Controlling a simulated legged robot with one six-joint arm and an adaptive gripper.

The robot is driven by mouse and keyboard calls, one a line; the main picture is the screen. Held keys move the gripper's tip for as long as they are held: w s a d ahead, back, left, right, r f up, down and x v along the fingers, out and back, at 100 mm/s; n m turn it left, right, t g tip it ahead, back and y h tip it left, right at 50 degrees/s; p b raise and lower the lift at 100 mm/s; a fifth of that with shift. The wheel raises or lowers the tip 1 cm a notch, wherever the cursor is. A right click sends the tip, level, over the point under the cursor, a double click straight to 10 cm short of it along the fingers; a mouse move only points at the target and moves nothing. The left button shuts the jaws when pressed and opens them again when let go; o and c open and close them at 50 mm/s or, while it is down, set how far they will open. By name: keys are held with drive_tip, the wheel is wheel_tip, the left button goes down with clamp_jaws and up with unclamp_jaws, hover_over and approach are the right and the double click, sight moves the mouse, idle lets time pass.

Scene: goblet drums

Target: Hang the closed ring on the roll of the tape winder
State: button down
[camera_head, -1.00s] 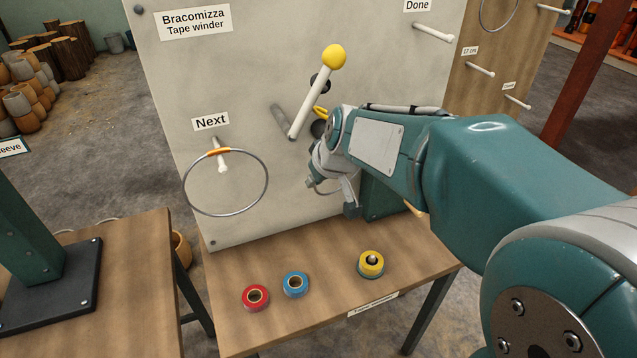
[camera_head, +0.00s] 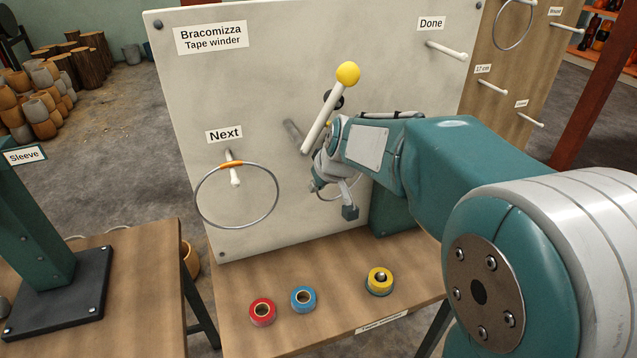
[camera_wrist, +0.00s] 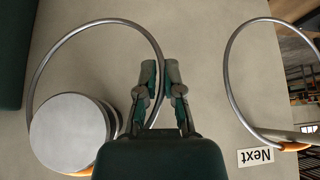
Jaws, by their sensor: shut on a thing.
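The tape winder is a pale upright panel (camera_head: 215,75) with a lever (camera_head: 325,115) ending in a yellow knob (camera_head: 348,74). My gripper (camera_wrist: 160,78) is shut on the side of a thin metal ring (camera_wrist: 92,22). The round end covers part of this ring; I cannot tell whether the ring is around it. In the head view my gripper (camera_head: 334,193) is in front of the panel and hides most of the held ring.
Another ring (camera_head: 236,229) with an orange band hangs on the "Next" peg (camera_head: 235,178). The "Done" peg (camera_head: 446,51) is empty. Red (camera_head: 262,311), blue (camera_head: 303,298) and yellow (camera_head: 380,280) tape rolls sit on the wooden table (camera_head: 340,325).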

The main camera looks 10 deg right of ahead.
idle(0.4)
drive_tip(key=c, duration=0.7)
unclamp_jaws()
drive_tip(key=v, duration=1.1)
drive_tip(key=s+d+f+m+h, duration=0.1)
drive_tip(key=s+d+f+m, duration=0.1)
drive_tip(key=s, duration=0.9)
drive_tip(key=s+d+f+m+h, duration=0.1)
drive_tip(key=s+f, duration=0.4)
drive_tip(key=s, duration=0.6)
drive_tip(key=shift+s+d+m, duration=0.25)
drive_tip(key=shift+d+m, duration=0.25)
drive_tip(key=shift+d, duration=0.1)
